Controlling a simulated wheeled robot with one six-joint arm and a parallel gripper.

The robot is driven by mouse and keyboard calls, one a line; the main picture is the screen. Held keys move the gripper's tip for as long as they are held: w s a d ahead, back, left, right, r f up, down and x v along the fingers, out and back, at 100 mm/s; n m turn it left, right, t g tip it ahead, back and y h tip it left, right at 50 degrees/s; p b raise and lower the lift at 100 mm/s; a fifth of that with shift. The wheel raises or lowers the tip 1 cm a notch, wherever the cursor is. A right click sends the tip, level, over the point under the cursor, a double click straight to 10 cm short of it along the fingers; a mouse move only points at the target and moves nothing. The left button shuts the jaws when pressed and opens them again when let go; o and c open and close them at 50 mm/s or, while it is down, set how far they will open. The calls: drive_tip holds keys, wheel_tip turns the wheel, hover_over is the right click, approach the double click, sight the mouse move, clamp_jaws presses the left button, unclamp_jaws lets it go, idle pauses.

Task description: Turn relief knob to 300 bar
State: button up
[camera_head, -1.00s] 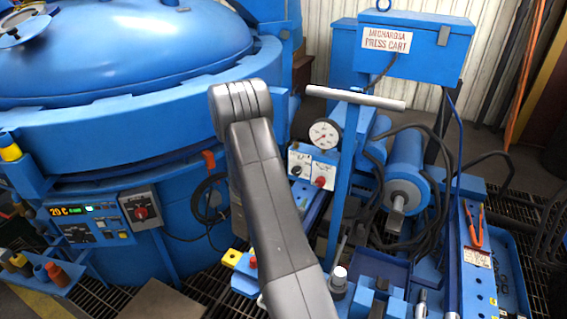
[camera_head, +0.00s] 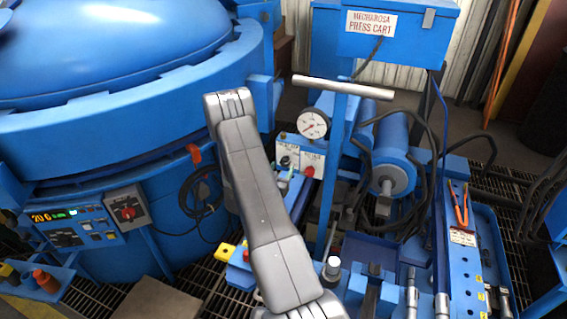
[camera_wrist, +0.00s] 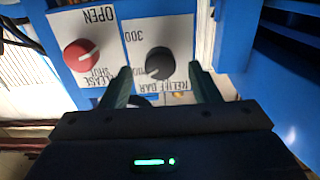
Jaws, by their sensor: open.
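The relief knob (camera_wrist: 158,64) is a dark round knob on a white plate with upside-down lettering in the wrist view, including RELIEF BAR and 300. Its exact pointer direction is hard to read. My gripper (camera_wrist: 159,74) is open, with one finger on each side of the knob in the picture. I cannot tell whether the fingers touch it. In the head view the relief knob (camera_head: 286,160) is small, on the valve panel below the pressure gauge (camera_head: 312,124).
A red release knob (camera_wrist: 82,55) sits beside the relief knob on its own plate. A cart handle (camera_head: 340,88) stands just right of the panel. The blue furnace (camera_head: 120,120) fills the left. Hoses and a blue cylinder (camera_head: 392,165) lie to the right.

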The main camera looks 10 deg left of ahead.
sight(284, 164)
drive_tip(key=shift+w+d, duration=0.15)
drive_tip(key=shift+w, duration=0.65)
drive_tip(key=shift+w+d, duration=0.15)
drive_tip(key=shift+w, duration=0.6)
drive_tip(key=c, duration=1)
